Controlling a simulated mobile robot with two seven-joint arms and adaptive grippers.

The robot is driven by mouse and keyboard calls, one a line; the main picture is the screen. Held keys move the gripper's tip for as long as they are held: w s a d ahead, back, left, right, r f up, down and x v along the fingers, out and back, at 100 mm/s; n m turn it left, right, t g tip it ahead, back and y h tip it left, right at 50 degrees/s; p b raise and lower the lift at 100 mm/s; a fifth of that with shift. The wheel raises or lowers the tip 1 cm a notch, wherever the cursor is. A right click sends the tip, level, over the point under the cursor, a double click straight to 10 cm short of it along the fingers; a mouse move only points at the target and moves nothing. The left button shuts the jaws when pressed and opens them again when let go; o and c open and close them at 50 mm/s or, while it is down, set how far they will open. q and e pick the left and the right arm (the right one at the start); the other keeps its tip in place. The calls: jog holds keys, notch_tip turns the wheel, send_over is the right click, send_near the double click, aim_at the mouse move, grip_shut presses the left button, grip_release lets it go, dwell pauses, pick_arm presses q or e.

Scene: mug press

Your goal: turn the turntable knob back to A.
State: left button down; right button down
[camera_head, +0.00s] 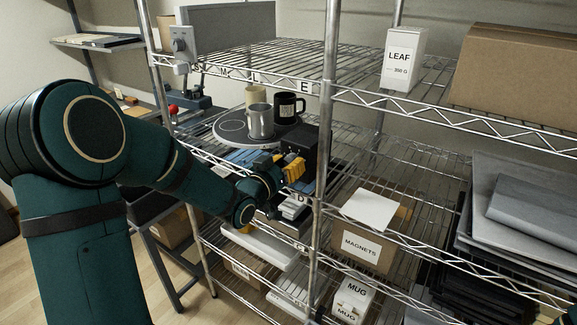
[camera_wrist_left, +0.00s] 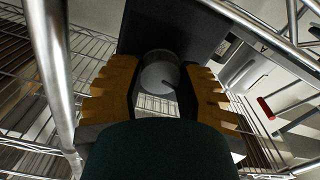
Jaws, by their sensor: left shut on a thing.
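The turntable (camera_head: 228,131) is a grey disc on the middle shelf, carrying a beige mug (camera_head: 256,95), a metal mug (camera_head: 260,122) and a black mug (camera_head: 288,107). A dark box (camera_head: 306,139) stands at its right front. My left gripper (camera_head: 290,166) is at the front of this box. In the left wrist view its yellow fingers are shut on the round grey knob (camera_wrist_left: 158,72), one finger on each side. A dark mark on the knob points toward the lower right of that view. My right gripper is not in view.
A metal shelf post (camera_head: 327,95) stands just right of the box. The upper wire shelf holds a LEAF carton (camera_head: 403,60) and a cardboard box (camera_head: 520,75). A MAGNETS box (camera_head: 362,246) and a MUG box (camera_head: 353,298) sit lower right.

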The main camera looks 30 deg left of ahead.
pick_arm(q)
jog(key=shift+r, duration=0.1)
jog(key=c, duration=0.5)
grip_release()
jog(key=s, duration=0.4)
jog(key=s+a, duration=0.1)
jog(key=s, duration=0.6)
jog(key=shift+s+a, duration=0.35)
jog(key=shift+s, duration=0.05)
